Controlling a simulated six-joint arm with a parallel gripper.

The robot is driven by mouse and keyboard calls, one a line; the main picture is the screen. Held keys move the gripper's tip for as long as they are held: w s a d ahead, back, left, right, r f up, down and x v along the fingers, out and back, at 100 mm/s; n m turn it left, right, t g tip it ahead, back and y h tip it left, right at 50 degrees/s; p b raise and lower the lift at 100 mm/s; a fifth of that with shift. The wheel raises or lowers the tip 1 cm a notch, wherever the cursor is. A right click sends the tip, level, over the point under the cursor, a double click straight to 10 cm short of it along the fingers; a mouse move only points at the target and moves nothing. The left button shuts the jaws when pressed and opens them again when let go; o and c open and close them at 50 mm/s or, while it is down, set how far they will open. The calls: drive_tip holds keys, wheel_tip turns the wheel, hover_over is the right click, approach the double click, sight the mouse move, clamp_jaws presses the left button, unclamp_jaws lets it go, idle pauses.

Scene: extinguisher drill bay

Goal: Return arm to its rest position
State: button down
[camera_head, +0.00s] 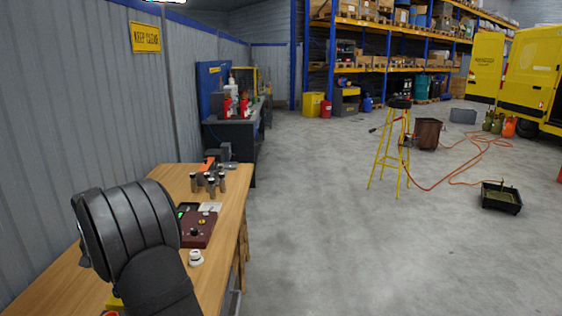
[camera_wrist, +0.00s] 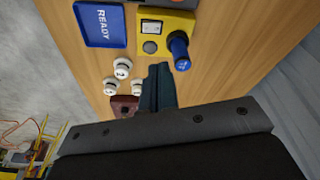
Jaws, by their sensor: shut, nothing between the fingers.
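My gripper (camera_wrist: 160,70) shows in the wrist view, its two dark fingers together and empty over the wooden bench (camera_wrist: 215,85). Its tips are just below a yellow box (camera_wrist: 152,27) with a grey button and a blue knob (camera_wrist: 179,50). In the head view my black arm covers the near left part of the bench (camera_head: 230,215), and the fingers are hidden there.
A blue READY tray (camera_wrist: 100,24) and several white round pieces (camera_wrist: 122,67) lie near the fingers. A dark red control box (camera_head: 198,229) and upright metal cylinders (camera_head: 210,184) stand on the bench. A grey wall (camera_head: 75,110) runs along the left; open floor (camera_head: 310,220) lies right.

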drive_tip(key=s+d+r+m+t, duration=0.1)
drive_tip(key=s+d+r+m, duration=0.2)
drive_tip(key=s+r, duration=0.5)
drive_tip(key=shift+s+d+r+m+t, duration=0.3)
drive_tip(key=shift+r+m+t, duration=0.15)
drive_tip(key=shift+r, duration=1.6)
drive_tip(key=c, duration=2.2)
unclamp_jaws()
